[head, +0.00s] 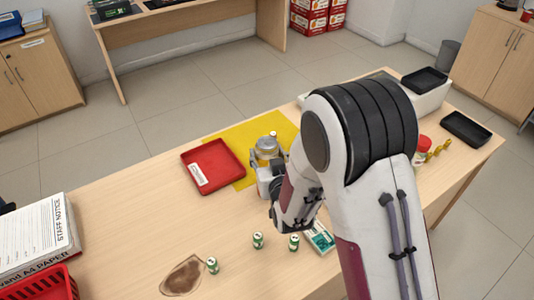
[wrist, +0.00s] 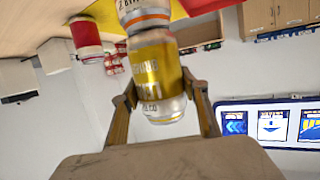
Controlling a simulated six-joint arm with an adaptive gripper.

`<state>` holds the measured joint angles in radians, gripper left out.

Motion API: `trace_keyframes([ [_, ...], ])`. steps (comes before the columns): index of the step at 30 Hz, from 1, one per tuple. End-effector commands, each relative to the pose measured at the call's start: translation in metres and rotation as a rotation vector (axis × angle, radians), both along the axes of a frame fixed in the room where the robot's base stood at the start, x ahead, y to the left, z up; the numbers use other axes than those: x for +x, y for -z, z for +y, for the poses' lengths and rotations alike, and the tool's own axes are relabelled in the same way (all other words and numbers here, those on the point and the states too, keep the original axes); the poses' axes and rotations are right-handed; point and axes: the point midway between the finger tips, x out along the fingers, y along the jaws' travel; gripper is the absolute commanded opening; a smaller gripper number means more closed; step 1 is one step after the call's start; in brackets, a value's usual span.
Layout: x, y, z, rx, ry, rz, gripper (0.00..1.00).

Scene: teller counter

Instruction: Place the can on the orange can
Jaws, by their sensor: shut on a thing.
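My gripper (wrist: 162,105) is shut on a gold can (wrist: 157,72) with a silver end, with one finger on each side of it. The wrist view is upside down. A white can with orange bands (wrist: 146,16) shows at its top edge, in line with the gold can and below it in the scene. The two cans overlap there; I cannot tell whether they touch. In the head view my gripper (head: 267,162) is over the front edge of the yellow mat (head: 240,138), and the held can's silver top (head: 266,143) shows. The orange can is mostly hidden there.
A red tray (head: 213,166) lies just left of my gripper. Small green-and-white cans (head: 257,240) stand in front, near a brown stain (head: 184,275) and a small box (head: 320,237). A red-lidded jar (head: 423,146) is right of my arm. The counter's left-middle is clear.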

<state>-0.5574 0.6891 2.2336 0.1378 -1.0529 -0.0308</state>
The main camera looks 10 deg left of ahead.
Motion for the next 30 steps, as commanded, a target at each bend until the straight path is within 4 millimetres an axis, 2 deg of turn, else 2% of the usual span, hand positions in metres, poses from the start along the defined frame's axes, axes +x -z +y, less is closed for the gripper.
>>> trace_keyframes([
  [10,0.0005,0.0013,0.0002,0.001,0.0,-0.003,0.12],
  [11,0.0001,0.0026,0.0001,0.0,0.0,0.0,0.47],
  [12,0.0002,0.0021,0.0001,0.0,0.0,-0.001,0.57],
  [13,0.0001,0.0022,0.0001,0.0,0.0,-0.001,0.61],
  [30,-0.0024,-0.0016,-0.0011,0.0,0.0,0.0,0.61],
])
